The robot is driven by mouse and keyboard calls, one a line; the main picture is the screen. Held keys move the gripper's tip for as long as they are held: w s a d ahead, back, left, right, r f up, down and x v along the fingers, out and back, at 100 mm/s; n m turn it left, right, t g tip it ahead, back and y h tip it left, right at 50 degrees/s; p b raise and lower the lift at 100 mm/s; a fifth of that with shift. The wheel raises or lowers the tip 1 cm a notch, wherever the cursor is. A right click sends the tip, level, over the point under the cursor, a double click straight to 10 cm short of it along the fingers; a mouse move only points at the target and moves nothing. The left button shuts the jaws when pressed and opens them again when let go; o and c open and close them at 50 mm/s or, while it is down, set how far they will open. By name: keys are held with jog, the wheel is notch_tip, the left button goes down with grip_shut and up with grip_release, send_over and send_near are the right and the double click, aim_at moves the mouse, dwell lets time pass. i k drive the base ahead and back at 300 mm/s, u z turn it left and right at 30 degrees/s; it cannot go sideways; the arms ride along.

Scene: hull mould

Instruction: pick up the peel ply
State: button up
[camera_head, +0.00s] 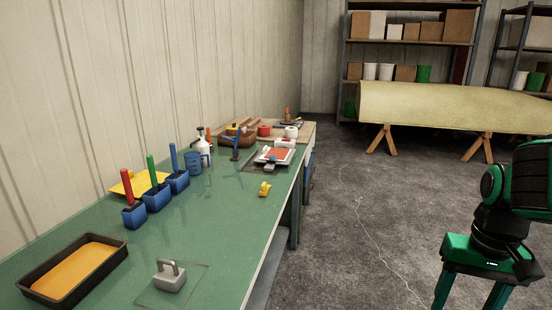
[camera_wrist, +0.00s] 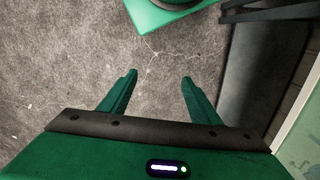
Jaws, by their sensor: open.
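I cannot tell for sure which thing is the peel ply. A white roll (camera_head: 291,132) and a red roll (camera_head: 264,130) stand at the far end of the green workbench (camera_head: 225,215); either is too small to identify. My gripper (camera_wrist: 159,76) is open and empty in the wrist view, with bare floor beyond its fingers. In the head view my gripper (camera_head: 470,292) hangs at the lower right, over the floor and well to the right of the bench. Its fingertips are cut off there by the frame's bottom edge.
On the bench are a black tray with an orange inside (camera_head: 75,272), a grey handled weight (camera_head: 170,276), blue holders with coloured handles (camera_head: 156,198), a white bottle (camera_head: 203,141) and a yellow item (camera_head: 265,189). A hull mould (camera_head: 450,105) rests on trestles behind. The concrete floor (camera_head: 370,220) is clear.

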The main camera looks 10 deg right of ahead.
aim_at(274, 154)
jog(key=z, duration=0.4)
jog(key=i, duration=0.9)
jog(key=z, duration=0.25)
jog(key=i, duration=1.7)
jog(key=u, duration=0.5)
